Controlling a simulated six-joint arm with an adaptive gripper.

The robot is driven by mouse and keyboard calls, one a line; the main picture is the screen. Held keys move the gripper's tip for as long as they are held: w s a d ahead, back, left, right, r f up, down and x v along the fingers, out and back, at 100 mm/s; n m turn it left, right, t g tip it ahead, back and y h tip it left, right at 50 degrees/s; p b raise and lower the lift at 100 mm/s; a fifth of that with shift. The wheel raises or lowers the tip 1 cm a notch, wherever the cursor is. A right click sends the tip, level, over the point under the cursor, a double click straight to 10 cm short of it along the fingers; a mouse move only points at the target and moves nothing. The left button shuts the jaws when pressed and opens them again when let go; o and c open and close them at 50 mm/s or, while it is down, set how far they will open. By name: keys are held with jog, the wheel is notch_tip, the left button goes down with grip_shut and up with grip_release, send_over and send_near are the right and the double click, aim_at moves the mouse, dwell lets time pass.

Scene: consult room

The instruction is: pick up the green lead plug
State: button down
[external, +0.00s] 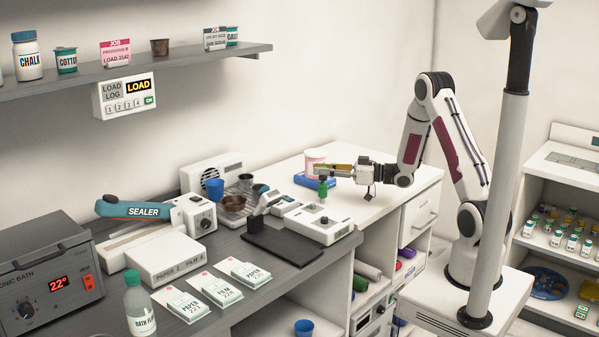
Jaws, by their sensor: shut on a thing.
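The green lead plug (322,189) is a small upright green piece near the middle of the external view. My gripper (324,174) reaches in from the right, its fingers level and pointing left. It is shut on the plug, which shows just below the fingertips. The plug is in front of a blue box and above a white device (330,228) on the counter. Whether the plug's lower end touches the device is too small to tell.
A blue box (312,181) and a pink-lidded tub (314,158) stand close behind my gripper. A dark mat (296,246) lies in front of the white device. Blue and brown cups (214,188) stand to the left. The white counter right of the device is clear.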

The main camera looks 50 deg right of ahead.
jog(key=shift+r, duration=0.1)
jog(key=shift+r, duration=4.9)
